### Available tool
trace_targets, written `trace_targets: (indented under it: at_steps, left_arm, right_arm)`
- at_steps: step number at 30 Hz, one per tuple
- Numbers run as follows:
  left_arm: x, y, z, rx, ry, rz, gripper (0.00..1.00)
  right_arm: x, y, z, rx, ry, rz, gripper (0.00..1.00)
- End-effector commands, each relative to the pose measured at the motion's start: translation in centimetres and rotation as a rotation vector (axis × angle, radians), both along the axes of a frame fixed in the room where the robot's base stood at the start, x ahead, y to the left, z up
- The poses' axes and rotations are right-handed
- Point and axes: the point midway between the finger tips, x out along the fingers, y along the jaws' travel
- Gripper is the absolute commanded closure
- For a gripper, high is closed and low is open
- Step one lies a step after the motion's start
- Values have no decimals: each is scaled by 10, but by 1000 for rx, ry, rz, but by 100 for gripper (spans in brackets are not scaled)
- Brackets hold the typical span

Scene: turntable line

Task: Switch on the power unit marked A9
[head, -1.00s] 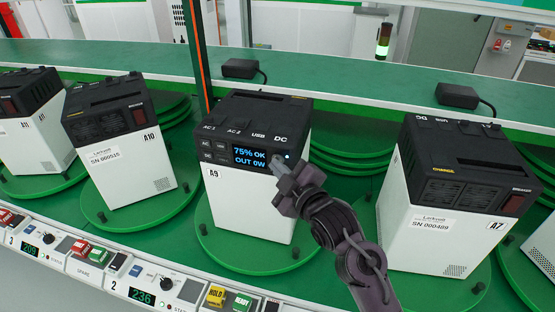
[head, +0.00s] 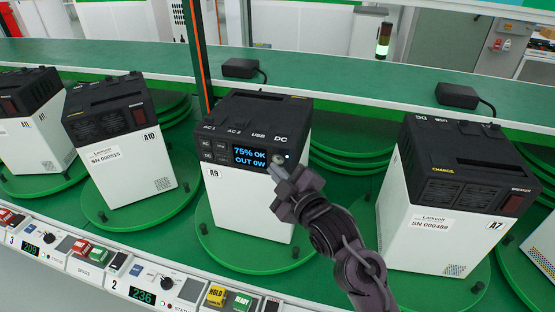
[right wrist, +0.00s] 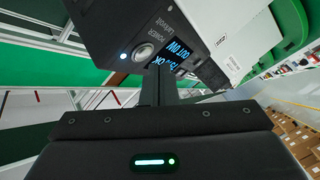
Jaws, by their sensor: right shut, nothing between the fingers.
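The power unit marked A9 (head: 250,196) is a white box with a black top, standing upright on a green round turntable (head: 222,256). Its display (head: 250,157) is lit and reads 75% OK, OUT 0W. A small light (head: 287,157) glows beside the display. In the right wrist view the round POWER button (right wrist: 144,51) shows in full, with a lit lamp (right wrist: 123,56) next to it. My right gripper (head: 281,169) is shut and empty, its tip just in front of the panel by the button. In the wrist view its fingers (right wrist: 158,84) look apart from the button. My left gripper is out of view.
Unit A10 (head: 128,180) stands to the left and unit A7 (head: 430,238) to the right, each on its own turntable. A control rail (head: 190,294) with switches and displays runs along the front. Black adapters (head: 240,68) lie on the green shelf behind.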

Motion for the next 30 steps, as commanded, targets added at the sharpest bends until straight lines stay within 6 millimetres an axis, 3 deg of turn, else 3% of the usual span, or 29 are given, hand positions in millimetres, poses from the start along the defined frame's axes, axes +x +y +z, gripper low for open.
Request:
trace_targets:
  at_steps: [18,30]
  left_arm:
    - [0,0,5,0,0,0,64]
    - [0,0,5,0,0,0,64]
  right_arm:
    - [-45,15,0,0,1,1,100]
    - [-48,15,0,0,0,0,100]
